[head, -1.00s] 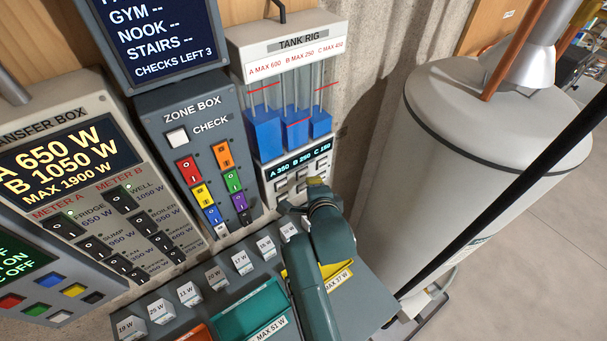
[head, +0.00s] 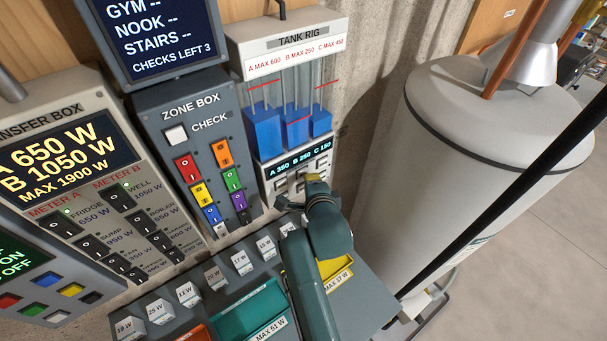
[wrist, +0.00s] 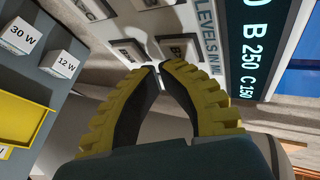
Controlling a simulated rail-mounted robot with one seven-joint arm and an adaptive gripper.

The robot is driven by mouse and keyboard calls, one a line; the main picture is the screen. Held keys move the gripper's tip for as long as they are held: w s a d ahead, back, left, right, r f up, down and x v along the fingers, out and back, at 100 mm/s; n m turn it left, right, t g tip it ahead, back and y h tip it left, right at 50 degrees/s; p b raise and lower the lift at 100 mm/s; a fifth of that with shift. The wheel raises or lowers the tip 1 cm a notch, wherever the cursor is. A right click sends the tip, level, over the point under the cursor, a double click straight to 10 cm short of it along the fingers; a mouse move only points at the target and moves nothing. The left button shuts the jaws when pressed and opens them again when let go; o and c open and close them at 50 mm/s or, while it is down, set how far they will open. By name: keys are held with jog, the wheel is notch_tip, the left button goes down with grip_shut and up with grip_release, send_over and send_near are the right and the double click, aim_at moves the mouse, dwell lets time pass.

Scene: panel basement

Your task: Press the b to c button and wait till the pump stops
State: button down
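The tank rig (head: 320,62) stands at the back with three blue-filled tanks. Its display (head: 302,158) reads A 350 B 250 C 150. Tank B's blue level is at about its red line. Below the display is a panel of small buttons, partly hidden by my gripper (head: 308,184). In the wrist view my gripper (wrist: 158,67) has its yellow-and-black fingertips together, empty, right by a button (wrist: 130,50) and another button (wrist: 180,47). I cannot tell whether the tips touch one. The button labels are too cut off or hidden to tell which is b to c.
The zone box (head: 190,104) with coloured switches is left of the rig, and the transfer box (head: 55,104) farther left. Below lie several labelled blocks (head: 240,262), a teal tray (head: 240,318) and a yellow tray (head: 338,272). A large white cylinder (head: 475,150) stands right.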

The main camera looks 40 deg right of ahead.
jog(key=shift+w+b, duration=0.4)
jog(key=shift+w, duration=0.1)
dwell(0.6)
jog(key=shift+s, duration=0.1)
jog(key=shift+s+p, duration=0.55)
jog(key=shift+s, duration=0.3)
jog(key=s, duration=0.1)
jog(key=s+p, duration=0.1)
jog(key=s, duration=0.1)
jog(key=s+p, duration=0.1)
jog(key=s, duration=0.1)
jog(key=shift+a, duration=0.3)
dwell(0.5)
